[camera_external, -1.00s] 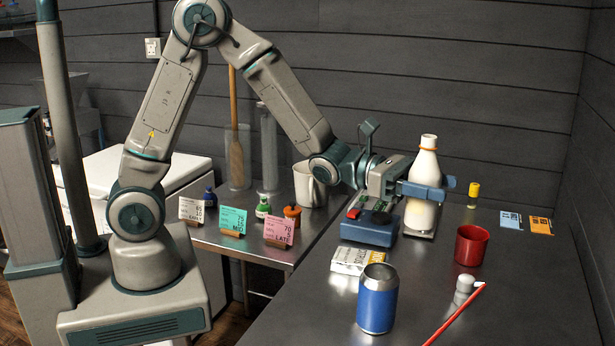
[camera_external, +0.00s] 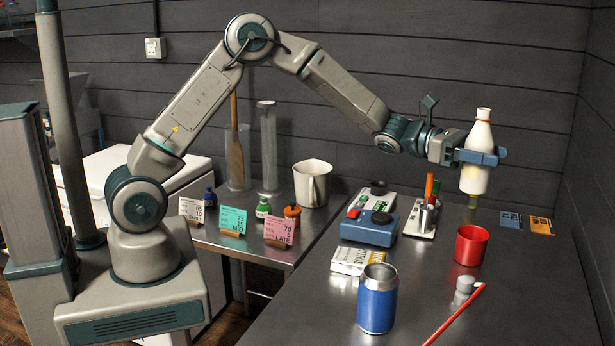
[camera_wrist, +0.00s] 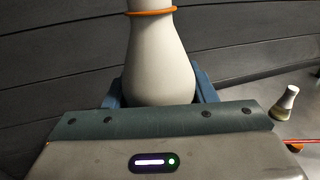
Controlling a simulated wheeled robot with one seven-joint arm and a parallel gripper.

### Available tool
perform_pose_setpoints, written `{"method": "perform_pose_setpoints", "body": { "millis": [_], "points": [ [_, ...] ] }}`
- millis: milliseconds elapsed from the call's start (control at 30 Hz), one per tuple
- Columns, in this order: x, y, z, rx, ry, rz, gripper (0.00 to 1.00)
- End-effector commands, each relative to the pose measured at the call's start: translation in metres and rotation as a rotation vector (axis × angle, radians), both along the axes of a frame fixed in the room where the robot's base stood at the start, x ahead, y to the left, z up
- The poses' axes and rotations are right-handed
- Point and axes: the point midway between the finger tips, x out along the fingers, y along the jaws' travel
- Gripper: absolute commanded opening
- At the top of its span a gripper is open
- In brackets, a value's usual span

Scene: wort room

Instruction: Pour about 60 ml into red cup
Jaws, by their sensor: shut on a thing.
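My gripper (camera_external: 481,157) is shut on a white bottle (camera_external: 479,143) with an orange ring near its neck. It holds the bottle nearly upright in the air, above and behind the red cup (camera_external: 471,246). The bottle also fills the middle of the wrist view (camera_wrist: 155,60), with the blue fingers at its sides. The red cup stands upright on the metal table; its inside is mostly hidden. It does not show clearly in the wrist view.
Cards (camera_external: 540,225) lie right.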

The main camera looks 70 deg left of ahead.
Motion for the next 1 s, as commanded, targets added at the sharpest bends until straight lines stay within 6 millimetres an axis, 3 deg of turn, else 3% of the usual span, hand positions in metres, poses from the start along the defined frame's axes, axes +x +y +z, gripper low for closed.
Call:
{"method": "perform_pose_setpoints", "body": {
  "millis": [200,400,700,1000],
  "points": [
    [0.053,0.038,-0.001,0.0,-0.005,0.027,0.23],
    [0.081,0.066,-0.004,0.005,-0.009,0.05,0.23],
    [0.104,0.092,-0.007,0.01,-0.011,0.079,0.23],
    [0.103,0.09,-0.044,0.009,-0.007,0.074,0.23]
  ]
}}
